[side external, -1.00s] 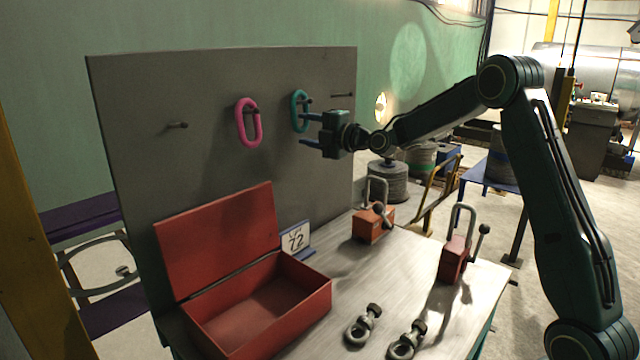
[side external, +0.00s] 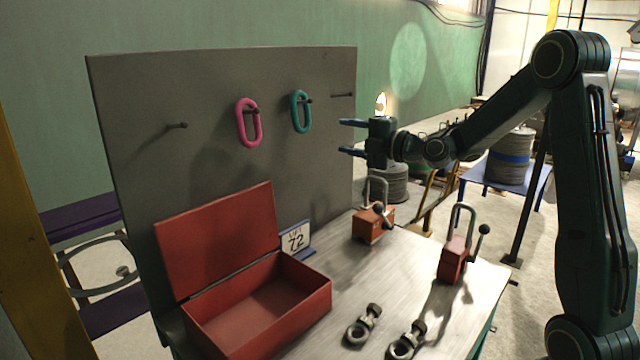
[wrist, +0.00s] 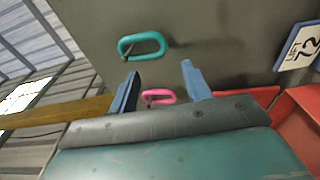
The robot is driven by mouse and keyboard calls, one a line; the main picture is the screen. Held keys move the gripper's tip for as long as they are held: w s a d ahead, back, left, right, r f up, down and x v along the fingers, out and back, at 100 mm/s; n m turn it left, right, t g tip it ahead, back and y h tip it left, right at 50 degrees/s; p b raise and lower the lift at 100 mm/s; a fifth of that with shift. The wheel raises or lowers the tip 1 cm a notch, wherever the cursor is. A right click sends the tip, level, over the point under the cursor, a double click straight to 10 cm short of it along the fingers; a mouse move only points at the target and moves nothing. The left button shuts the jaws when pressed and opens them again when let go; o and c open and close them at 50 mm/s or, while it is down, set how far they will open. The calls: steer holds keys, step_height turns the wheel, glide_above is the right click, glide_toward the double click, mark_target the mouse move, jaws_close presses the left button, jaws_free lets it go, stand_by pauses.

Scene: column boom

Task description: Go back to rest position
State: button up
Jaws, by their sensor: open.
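My gripper (side external: 352,138) is open and empty, to the right of the grey peg board (side external: 200,85) in the side view. Its two blue fingers point left toward the board. In the wrist view the open fingers (wrist: 160,85) also show with nothing between them in their grip. A teal link (side external: 301,111) hangs on a peg of the board, apart from my gripper. A pink link (side external: 248,122) hangs on another peg to its left. Both links also show in the wrist view, the teal link (wrist: 141,46) and the pink link (wrist: 158,97).
A red open box (side external: 262,325) stands on the bench (side external: 330,285) with a sign reading 72 (side external: 296,238) beside it. Two red-orange padlock-like blocks (side external: 373,226) (side external: 454,260) stand upright at the right. Two metal eye bolts (side external: 364,326) (side external: 407,341) lie in front. Empty pegs (side external: 178,126) show on the board.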

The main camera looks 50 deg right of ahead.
steer(key=shift+s+d, duration=0.1)
steer(key=shift+s, duration=0.7)
steer(key=s+a+f+m+g+y, duration=0.1)
steer(key=s+a+m+g, duration=0.2)
steer(key=s+a, duration=0.3)
steer(key=s+a+m+g, duration=0.2)
steer(key=s+a+g, duration=0.15)
steer(key=a, duration=0.55)
steer(key=s+f+m+g+h, duration=0.1)
steer(key=s+f+m+g, duration=0.1)
steer(key=s+m, duration=0.5)
steer(key=s+f+m+g+h, duration=0.2)
steer(key=s+m, duration=0.5)
steer(key=s, duration=0.9)
steer(key=shift+s+a+f+g, duration=0.15)
steer(key=shift+a+f+g, duration=0.25)
steer(key=shift+g, duration=0.45)
